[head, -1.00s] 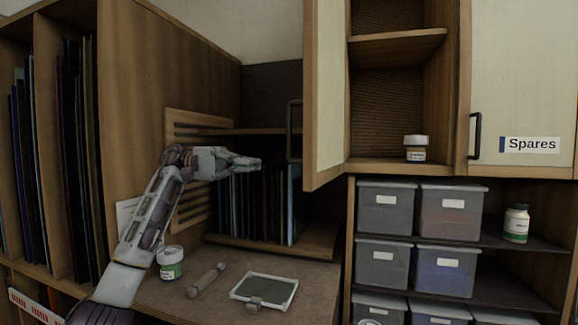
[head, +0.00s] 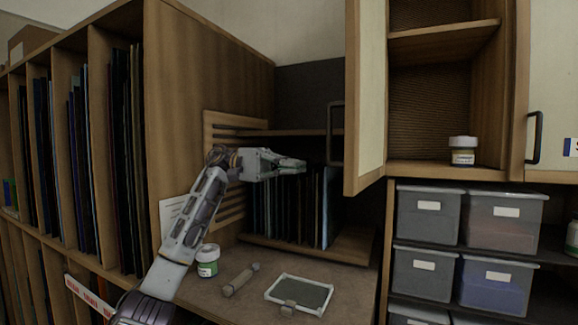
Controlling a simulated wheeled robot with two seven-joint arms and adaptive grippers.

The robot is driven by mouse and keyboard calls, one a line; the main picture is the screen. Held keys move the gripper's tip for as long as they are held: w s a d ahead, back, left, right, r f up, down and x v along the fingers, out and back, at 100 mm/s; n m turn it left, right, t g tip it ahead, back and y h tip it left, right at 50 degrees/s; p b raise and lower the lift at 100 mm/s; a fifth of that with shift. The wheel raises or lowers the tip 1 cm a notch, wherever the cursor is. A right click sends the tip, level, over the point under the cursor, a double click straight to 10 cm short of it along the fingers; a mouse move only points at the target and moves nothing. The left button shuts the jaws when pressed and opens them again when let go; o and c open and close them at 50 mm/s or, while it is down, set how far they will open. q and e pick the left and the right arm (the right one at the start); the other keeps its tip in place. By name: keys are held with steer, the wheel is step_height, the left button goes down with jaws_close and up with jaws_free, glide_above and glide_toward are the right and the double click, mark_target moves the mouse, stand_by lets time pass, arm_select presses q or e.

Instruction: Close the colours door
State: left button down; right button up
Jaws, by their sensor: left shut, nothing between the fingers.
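The open cabinet door (head: 370,95) is cream with a wooden frame and stands swung out towards me on the left of the upper cabinet (head: 447,178). Its dark handle (head: 334,133) is on the door's left side. No label naming colours shows on this door. My left gripper (head: 303,165) is shut and empty, just left of the handle and a little below its middle. It looks apart from the handle, though the depth gap is hard to tell. My right gripper is not in view.
A small jar (head: 462,151) stands inside the open cabinet. Grey bins (head: 428,215) fill the shelves below. On the worktop (head: 225,290) are a green-labelled jar (head: 207,261), a roller-like tool (head: 240,280) and a framed pad (head: 300,294). Upright sheets (head: 290,210) stand behind my gripper.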

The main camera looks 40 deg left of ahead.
arm_select(q)
steer(key=w+d+p, duration=0.1)
steer(key=d+p, duration=0.2)
steer(key=d, duration=0.8)
steer(key=shift+w+d+p, duration=0.15)
steer(key=shift+w+p, duration=0.05)
steer(key=shift+p, duration=0.15)
stand_by(0.3)
